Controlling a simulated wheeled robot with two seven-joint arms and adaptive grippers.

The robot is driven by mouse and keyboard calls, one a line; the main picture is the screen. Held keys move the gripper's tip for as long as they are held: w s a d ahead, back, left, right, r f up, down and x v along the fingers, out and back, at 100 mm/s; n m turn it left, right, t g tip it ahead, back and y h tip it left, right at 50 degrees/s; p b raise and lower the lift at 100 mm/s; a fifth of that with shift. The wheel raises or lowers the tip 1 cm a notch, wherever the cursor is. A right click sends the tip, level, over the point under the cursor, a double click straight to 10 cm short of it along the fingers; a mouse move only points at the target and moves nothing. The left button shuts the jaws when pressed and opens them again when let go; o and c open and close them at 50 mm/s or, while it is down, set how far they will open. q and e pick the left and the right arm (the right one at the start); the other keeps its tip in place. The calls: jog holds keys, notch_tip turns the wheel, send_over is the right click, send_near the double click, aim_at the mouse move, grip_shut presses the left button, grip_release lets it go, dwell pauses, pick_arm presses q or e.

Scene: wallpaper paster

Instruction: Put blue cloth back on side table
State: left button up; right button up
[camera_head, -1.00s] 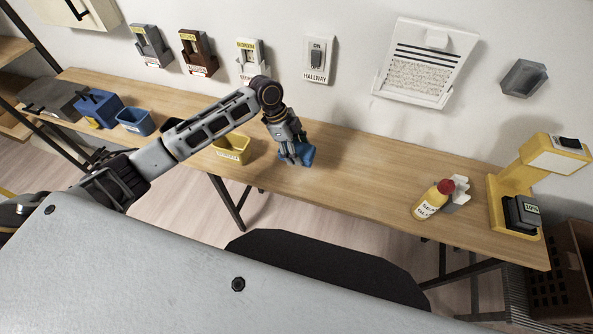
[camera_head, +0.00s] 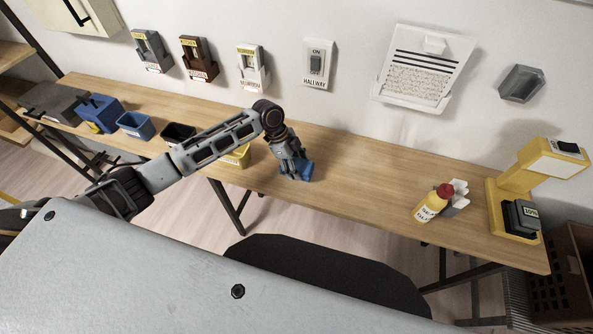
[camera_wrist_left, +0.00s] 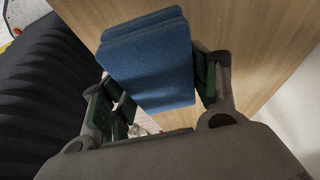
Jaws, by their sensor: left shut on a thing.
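The blue cloth (camera_head: 307,170) is a folded block at the tip of my left gripper (camera_head: 294,172), low over the middle of the long wooden table (camera_head: 350,180). In the left wrist view the blue cloth (camera_wrist_left: 152,62) sits between the two fingers of my left gripper (camera_wrist_left: 160,95), which is shut on it. The wooden tabletop (camera_wrist_left: 255,30) lies behind the cloth there. I cannot tell whether the cloth touches the table. My right gripper is in no view.
Blue (camera_head: 136,124), black (camera_head: 178,136) and yellow (camera_head: 238,156) bins stand on the table's left part. Switches line the wall. The tabletop between the cloth and bottle is clear.

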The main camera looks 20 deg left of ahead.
pick_arm(q)
jog(key=shift+f, duration=0.65)
jog(key=shift+f+p, duration=0.5)
jog(key=shift+f, duration=0.5)
jog(key=shift+f, duration=0.45)
jog(key=o, duration=1.1)
jog(key=shift+c, duration=0.2)
jog(key=shift+r+b, duration=0.25)
jog(key=shift+b, duration=0.25)
jog(key=v, duration=0.7)
jog(key=b+v, duration=0.1)
jog(key=v, duration=0.5)
jog(key=shift+d+r, duration=0.1)
jog(key=shift+r, duration=0.35)
